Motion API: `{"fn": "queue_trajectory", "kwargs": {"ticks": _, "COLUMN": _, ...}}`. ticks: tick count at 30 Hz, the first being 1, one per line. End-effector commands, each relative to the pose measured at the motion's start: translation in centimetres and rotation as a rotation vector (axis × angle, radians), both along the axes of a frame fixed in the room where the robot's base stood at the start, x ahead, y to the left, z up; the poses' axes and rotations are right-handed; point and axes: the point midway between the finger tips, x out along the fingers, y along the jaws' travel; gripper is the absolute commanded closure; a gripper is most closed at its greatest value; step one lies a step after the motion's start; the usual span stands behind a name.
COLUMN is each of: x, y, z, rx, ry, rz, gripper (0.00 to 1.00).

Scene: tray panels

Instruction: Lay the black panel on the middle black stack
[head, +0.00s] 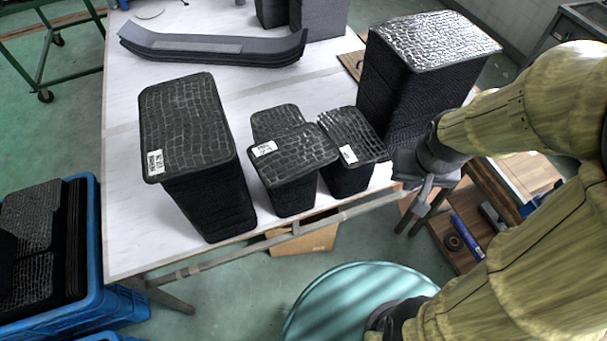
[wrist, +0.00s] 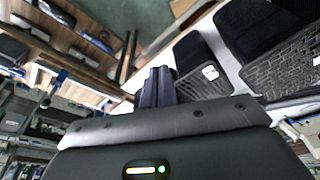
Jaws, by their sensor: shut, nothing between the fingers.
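The middle black stack (head: 290,190) stands near the table's front edge, between a larger left stack and a smaller right one. A black panel with a white label (head: 297,152) lies on its top, and a dark textured piece (head: 277,121) shows behind it. I cannot tell whether that piece belongs to the same stack. My gripper (head: 420,192) is right of the small right stack, at the table's front right edge, shut and holding nothing. In the wrist view its shut fingers (wrist: 155,88) point past the stacks, apart from them.
The left stack (head: 205,195), right stack (head: 347,175) and tall stack (head: 400,90) stand on the white table (head: 125,220). Curved grey strips (head: 210,47) lie at the back. A blue crate (head: 95,260) with black panels is at left. A round pale-blue top (head: 350,300) is in front.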

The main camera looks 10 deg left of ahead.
Motion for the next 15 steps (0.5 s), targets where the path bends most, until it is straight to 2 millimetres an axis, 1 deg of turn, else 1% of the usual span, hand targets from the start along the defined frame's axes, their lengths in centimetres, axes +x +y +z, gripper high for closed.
{"fn": "queue_trajectory", "kwargs": {"ticks": 5, "x": 0.8, "y": 3.1, "z": 0.6, "rx": 0.002, "ry": 0.033, "rz": 0.088, "gripper": 1.00}}
{"fn": "queue_trajectory", "kwargs": {"ticks": 8, "x": 1.1, "y": 6.0, "z": 1.0, "rx": 0.001, "ry": 0.067, "rz": 0.168, "gripper": 1.00}}
{"fn": "queue_trajectory", "kwargs": {"ticks": 10, "x": 1.1, "y": 8.3, "z": 1.4, "rx": -0.004, "ry": 0.092, "rz": 0.227, "gripper": 1.00}}
{"fn": "queue_trajectory", "kwargs": {"ticks": 15, "x": 0.5, "y": 13.8, "z": 2.2, "rx": -0.024, "ry": 0.151, "rz": 0.370, "gripper": 1.00}}
